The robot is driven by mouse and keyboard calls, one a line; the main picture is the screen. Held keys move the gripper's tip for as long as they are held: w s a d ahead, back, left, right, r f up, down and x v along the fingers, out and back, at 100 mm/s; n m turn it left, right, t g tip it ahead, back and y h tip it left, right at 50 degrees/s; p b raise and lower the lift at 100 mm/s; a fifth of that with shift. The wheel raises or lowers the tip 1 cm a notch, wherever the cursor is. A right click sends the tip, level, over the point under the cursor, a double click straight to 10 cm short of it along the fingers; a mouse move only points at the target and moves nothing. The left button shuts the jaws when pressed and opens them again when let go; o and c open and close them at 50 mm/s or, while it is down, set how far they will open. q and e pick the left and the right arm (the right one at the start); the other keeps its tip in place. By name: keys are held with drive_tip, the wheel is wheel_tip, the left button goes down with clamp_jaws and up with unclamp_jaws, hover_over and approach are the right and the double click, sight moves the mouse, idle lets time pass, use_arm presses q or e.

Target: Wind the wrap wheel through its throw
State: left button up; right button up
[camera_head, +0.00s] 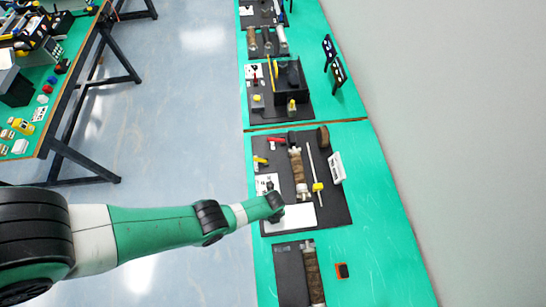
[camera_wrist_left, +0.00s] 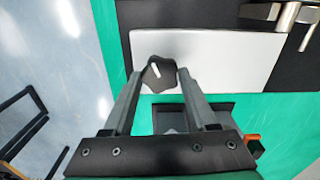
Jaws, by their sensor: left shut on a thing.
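The wrap wheel, a small dark knob with a lobed rim and a short white mark (camera_wrist_left: 158,74), shows in the left wrist view between the fingertips of my left gripper (camera_wrist_left: 159,80). The fingers stand on either side of the wheel and are shut on it. In the head view my left gripper (camera_head: 277,203) is at the left edge of a black station board (camera_head: 334,212), beside a white plate (camera_head: 297,219). The wheel is hard to make out there. The white plate also shows in the left wrist view (camera_wrist_left: 225,58), just beyond the wheel. My right gripper is not in view.
The green bench (camera_head: 385,240) carries more black boards with fixtures up the picture. A brown roller (camera_head: 297,165) and a white rod (camera_head: 314,165) lie above the plate. A small orange-and-black block (camera_head: 342,270) sits lower right. Another bench (camera_head: 45,135) stands across the open floor.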

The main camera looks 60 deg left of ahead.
use_arm(q)
drive_tip(key=m, duration=0.5)
drive_tip(key=shift+m, duration=0.3)
drive_tip(key=m, duration=0.4)
drive_tip(key=shift+m, duration=0.4)
drive_tip(key=o, duration=1.4)
drive_tip(key=shift+c, duration=0.2)
